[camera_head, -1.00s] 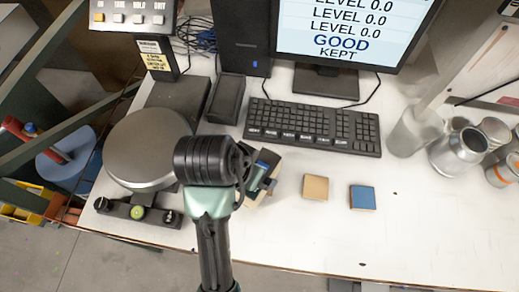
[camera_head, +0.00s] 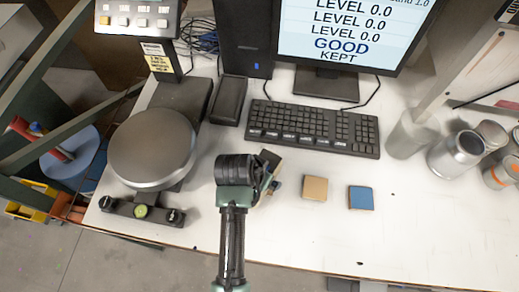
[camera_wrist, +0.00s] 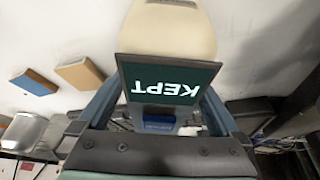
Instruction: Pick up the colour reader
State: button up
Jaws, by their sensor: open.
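The colour reader (camera_wrist: 172,82) fills the middle of the wrist view. It has a cream rounded body, a dark screen reading "KEPT" and a blue part below the screen. My gripper (camera_wrist: 160,105) is open, with one bluish finger on each side of the reader. I cannot tell whether either finger touches it. In the head view my gripper (camera_head: 266,180) is over the reader at the front of the white bench, and my wrist hides most of the reader.
A tan block (camera_head: 314,188) and a blue block (camera_head: 361,197) lie to the right. A keyboard (camera_head: 313,127) is behind. A round-topped device (camera_head: 152,150) stands to the left. Metal cans (camera_head: 457,152) stand at the far right. The front right of the bench is clear.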

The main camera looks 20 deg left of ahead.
jog(key=shift+w+f, duration=0.1)
jog(key=shift+f, duration=0.1)
grip_shut()
jog(key=shift+r, duration=0.1)
